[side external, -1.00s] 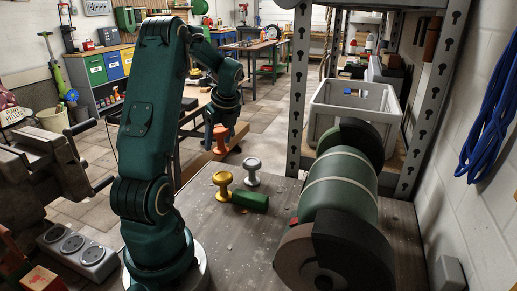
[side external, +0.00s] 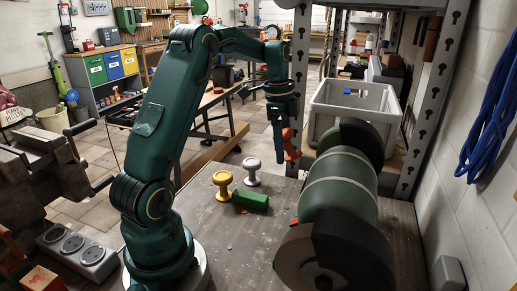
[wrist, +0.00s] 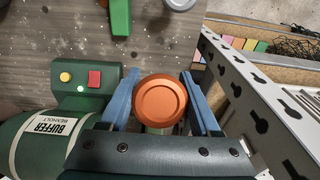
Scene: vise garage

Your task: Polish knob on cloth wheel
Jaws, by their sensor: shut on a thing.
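My gripper (side external: 284,128) is shut on an orange-copper knob (side external: 291,147) and holds it in the air, left of the far end of the green buffer (side external: 340,190). In the wrist view, the knob's round face (wrist: 160,102) sits between the blue fingers of my gripper (wrist: 160,84). The buffer's labelled body (wrist: 40,140) is at lower left there. The buffer has a near wheel (side external: 294,258) and a dark guard at the far end (side external: 358,135). The far wheel is mostly hidden, and I cannot tell whether the knob touches it.
A yellow knob (side external: 222,186), a silver knob (side external: 252,173) and a green block (side external: 250,200) are on the bench (side external: 240,245). A grey metal shelf post (side external: 300,75) and a grey crate (side external: 350,103) stand close behind the buffer. The bench's front middle is clear.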

